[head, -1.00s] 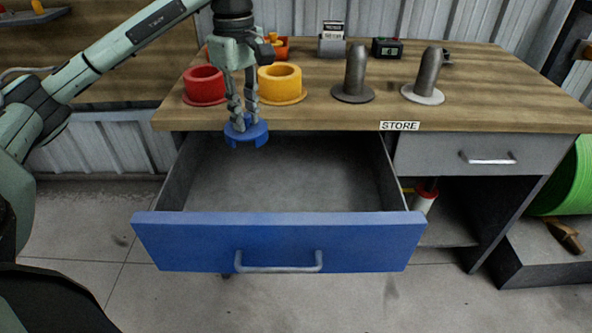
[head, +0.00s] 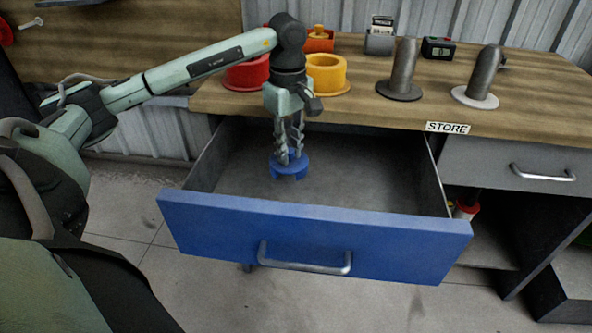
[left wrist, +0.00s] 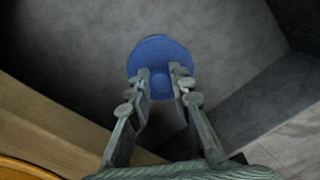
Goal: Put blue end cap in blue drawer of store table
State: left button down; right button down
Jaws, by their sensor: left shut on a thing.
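The blue end cap (head: 289,166) is a round blue piece with short legs pointing down. My left gripper (head: 289,158) is shut on its top and holds it upright within the opening of the blue drawer (head: 312,234). The drawer is pulled out from the store table (head: 390,102) and its grey inside looks empty. In the left wrist view the cap (left wrist: 160,55) sits between the fingertips (left wrist: 160,80) over the grey drawer floor. I cannot tell whether the cap touches the floor. My right gripper is out of view.
Two grey posts (head: 404,70) (head: 481,74) stand further right. A closed grey drawer (head: 515,166) is right of the blue one. The blue drawer's right half is free.

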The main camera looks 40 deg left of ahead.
pick_arm(q)
send_over(290, 186)
jog(key=shift+f, duration=2.5)
jog(key=shift+f, duration=0.1)
jog(key=c, duration=1.4)
grip_release()
jog(key=shift+o, duration=0.2)
notch_tip(290, 186, up, 12)
jog(key=shift+r, duration=0.15)
